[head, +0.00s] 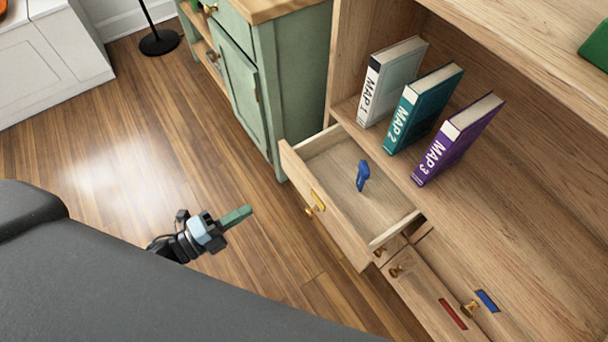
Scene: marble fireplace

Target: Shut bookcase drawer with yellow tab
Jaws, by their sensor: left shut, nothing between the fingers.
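The bookcase drawer with the yellow tab (318,198) is pulled out from the wooden bookcase. Its front faces the lower left, with a brass knob (313,210) beside the tab. A small blue object (362,176) is inside the drawer. My left gripper (236,217) is shut and empty, over the floor to the left of the drawer front and apart from it. My right gripper is not in view.
Books marked MAP 1 (391,80), MAP 2 (424,107) and MAP 3 (458,138) stand on the shelf behind the drawer. Drawers with a red tab (453,314) and blue tab (487,301) are lower right. A green cabinet (290,90) stands behind. Floor (130,150) at left is clear.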

